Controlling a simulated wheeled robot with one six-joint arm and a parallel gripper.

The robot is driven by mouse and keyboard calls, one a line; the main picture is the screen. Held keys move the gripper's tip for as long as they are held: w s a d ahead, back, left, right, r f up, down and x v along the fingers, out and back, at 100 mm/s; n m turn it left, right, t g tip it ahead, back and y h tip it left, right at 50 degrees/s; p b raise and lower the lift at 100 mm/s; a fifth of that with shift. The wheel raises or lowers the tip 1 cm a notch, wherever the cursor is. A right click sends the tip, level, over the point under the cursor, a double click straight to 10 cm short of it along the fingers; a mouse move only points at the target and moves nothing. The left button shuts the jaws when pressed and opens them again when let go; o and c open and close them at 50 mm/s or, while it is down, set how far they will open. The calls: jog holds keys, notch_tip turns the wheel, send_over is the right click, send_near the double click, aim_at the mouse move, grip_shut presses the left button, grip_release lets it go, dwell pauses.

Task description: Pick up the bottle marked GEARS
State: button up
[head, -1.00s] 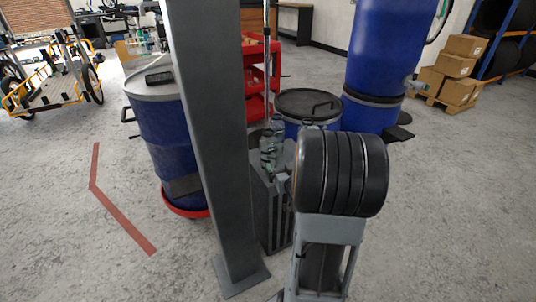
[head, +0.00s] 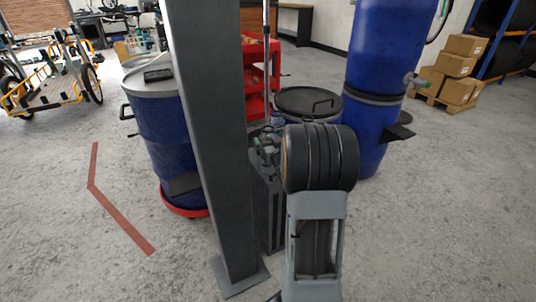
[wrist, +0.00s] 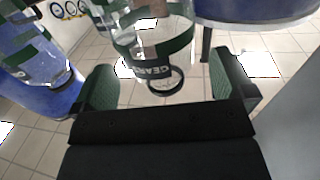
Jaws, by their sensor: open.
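The clear bottle with dark green bands, marked GEARS (wrist: 153,70), is at the top centre of the wrist view, its label facing me. My gripper (wrist: 163,78) is open, with one green-padded finger on each side of the bottle's lower part in the picture. I see no clear contact between the pads and the bottle. A second clear bottle with green bands (wrist: 28,55) is at the upper left, outside the left finger. In the head view the bottles are small and partly hidden by my arm, so I cannot tell them apart there.
A dark grey box-like stand (head: 266,205) is below the bottles. A grey post (head: 212,130) stands to its left. Blue drums stand at left (head: 165,140) and right (head: 385,60). A red shelf cart (head: 258,75) is behind.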

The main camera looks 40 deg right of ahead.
jog(key=shift+x, duration=1.65)
jog(key=shift+c, duration=0.3)
jog(key=c, duration=1.1)
jog(key=shift+c, duration=0.2)
